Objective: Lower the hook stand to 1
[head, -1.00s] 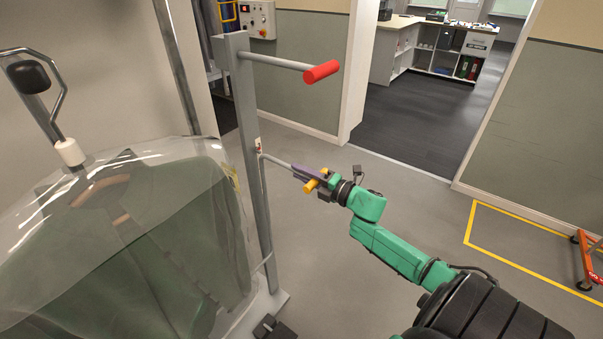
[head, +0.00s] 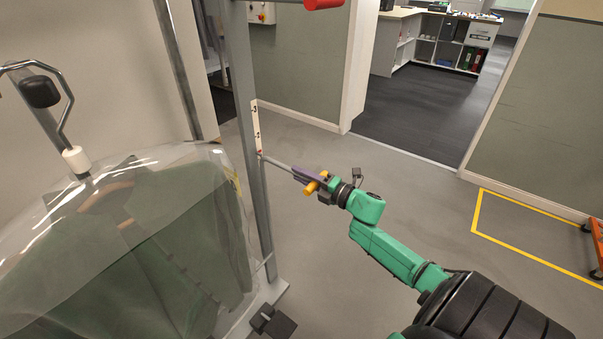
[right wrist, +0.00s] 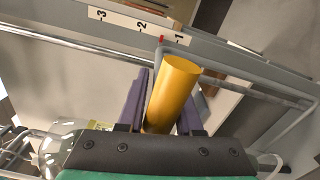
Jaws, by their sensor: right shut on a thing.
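The hook stand has a grey upright post (head: 247,130) with a white scale strip (head: 255,122). The strip also shows in the right wrist view (right wrist: 110,20), marked 3, 2 and 1. A small red pointer (right wrist: 161,38) sits between 2 and 1. A thin rod (head: 278,163) runs from the post to a yellow handle (right wrist: 173,90). My right gripper (head: 313,179) is shut on this handle, its purple fingers on either side. The hook (head: 62,110) and a green garment under a clear cover (head: 160,220) are at left. My left gripper is out of view.
A red-ended bar (head: 322,3) sticks out from the post at the top. A black block (head: 272,321) is at the post's foot. An orange frame (head: 595,240) stands at the far right.

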